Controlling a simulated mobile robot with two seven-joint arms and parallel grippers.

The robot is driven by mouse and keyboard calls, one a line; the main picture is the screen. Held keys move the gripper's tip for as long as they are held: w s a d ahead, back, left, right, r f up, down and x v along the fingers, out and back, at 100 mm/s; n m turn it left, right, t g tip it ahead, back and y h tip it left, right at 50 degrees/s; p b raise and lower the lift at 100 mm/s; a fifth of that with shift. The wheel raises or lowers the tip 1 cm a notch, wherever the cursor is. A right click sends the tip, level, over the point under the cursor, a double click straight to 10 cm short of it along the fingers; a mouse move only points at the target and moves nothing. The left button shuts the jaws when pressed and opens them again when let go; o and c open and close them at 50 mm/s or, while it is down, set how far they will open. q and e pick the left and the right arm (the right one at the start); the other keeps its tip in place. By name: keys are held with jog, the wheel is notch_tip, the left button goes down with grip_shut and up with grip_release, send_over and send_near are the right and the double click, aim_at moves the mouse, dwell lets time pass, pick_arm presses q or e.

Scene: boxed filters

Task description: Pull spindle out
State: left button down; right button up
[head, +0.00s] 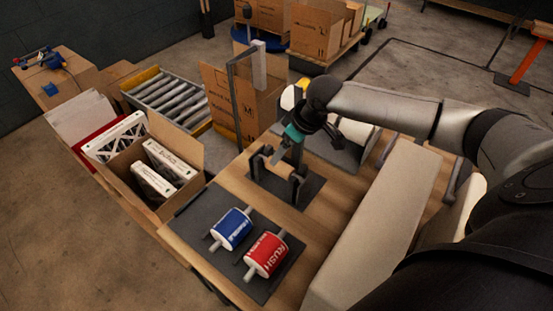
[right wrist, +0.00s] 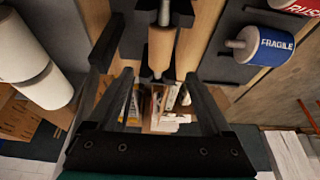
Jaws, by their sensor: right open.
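The stand (head: 297,188) has two dark uprights on a dark base plate on the wooden table. In the right wrist view a tan cylindrical core (right wrist: 161,48) lies between the uprights, and a grey spindle end (right wrist: 165,12) sticks out past the upper upright (right wrist: 181,12). My right gripper (head: 286,158) is over the stand and partly hides the core in the head view. In the right wrist view its two fingers (right wrist: 166,80) are apart, one on each side of the core's line, with nothing clamped. My left gripper is not in view.
A blue roll (head: 231,229) and a red roll (head: 266,256) lie on a dark mat (head: 193,213) at the table's near end. An open carton (head: 130,181) with boxed filters stands left of the table. A long beige block (head: 375,225) lies to the right.

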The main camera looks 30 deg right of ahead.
jog(key=x, duration=0.7)
jog(key=shift+w+b, duration=0.1)
jog(key=shift+b, duration=0.2)
jog(key=shift+w+f, duration=0.2)
jog(key=shift+f, duration=0.3)
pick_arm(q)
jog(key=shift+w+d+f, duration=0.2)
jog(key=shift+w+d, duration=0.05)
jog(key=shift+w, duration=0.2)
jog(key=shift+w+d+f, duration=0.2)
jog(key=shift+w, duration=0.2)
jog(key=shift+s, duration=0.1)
pick_arm(e)
jog(key=shift+c, duration=0.7)
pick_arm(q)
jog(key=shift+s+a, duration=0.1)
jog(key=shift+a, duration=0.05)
pick_arm(e)
grip_shut()
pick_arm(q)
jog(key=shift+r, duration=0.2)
pick_arm(e)
jog(key=shift+r, duration=0.2)
